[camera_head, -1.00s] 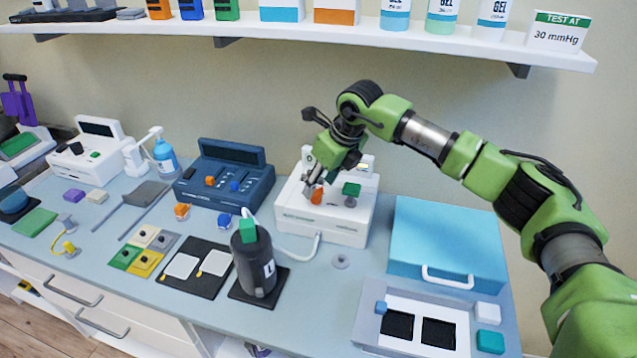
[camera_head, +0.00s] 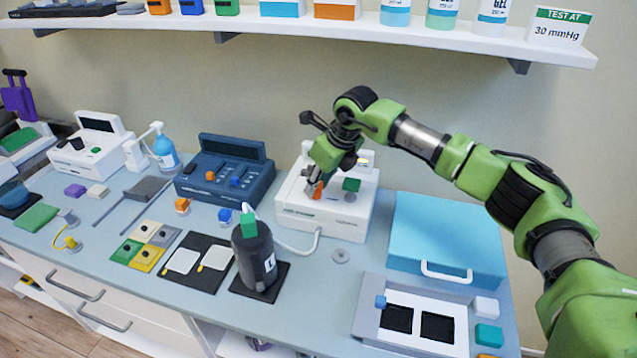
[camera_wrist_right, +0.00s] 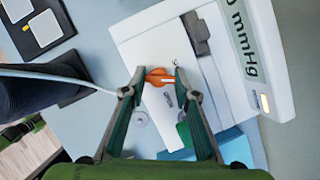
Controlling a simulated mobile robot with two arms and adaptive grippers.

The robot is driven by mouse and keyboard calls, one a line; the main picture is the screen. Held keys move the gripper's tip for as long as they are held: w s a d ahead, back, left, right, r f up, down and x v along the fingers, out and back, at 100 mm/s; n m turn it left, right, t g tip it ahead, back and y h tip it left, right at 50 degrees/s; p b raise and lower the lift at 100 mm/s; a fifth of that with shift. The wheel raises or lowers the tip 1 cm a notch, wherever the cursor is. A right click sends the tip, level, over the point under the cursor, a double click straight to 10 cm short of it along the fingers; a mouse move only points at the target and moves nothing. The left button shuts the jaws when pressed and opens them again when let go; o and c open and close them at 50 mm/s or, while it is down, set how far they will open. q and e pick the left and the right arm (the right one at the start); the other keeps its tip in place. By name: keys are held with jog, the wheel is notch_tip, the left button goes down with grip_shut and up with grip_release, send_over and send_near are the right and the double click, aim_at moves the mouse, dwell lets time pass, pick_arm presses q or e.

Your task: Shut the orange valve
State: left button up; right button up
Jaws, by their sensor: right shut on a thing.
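The orange valve (camera_head: 317,190) is a small knob on top of a white device (camera_head: 345,228) at the middle of the counter. My right gripper (camera_head: 313,186) reaches down over it from the right and is shut on it. In the right wrist view the orange valve (camera_wrist_right: 159,77) sits between the two fingertips of my right gripper (camera_wrist_right: 156,82), with a pale line along it. A green knob (camera_head: 351,187) stands to its right on the same device.
A dark blue device (camera_head: 225,172) stands to the left. A black cylinder (camera_head: 254,262) with a green top stands in front, joined by a white hose (camera_head: 300,248). A light blue case (camera_head: 446,235) lies to the right. A shelf (camera_head: 330,33) hangs above.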

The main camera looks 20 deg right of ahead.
jog(key=shift+w+d+f+n+g+y+b, duration=0.1)
jog(key=shift+n+g+y+b, duration=0.2)
jog(key=shift+n+b, duration=0.6)
jog(key=shift+n+g+y+b, duration=0.4)
jog(key=shift+n+y+b, duration=0.1)
jog(key=shift+n, duration=1.4)
jog(key=o, duration=1.1)
jog(key=shift+r, duration=0.2)
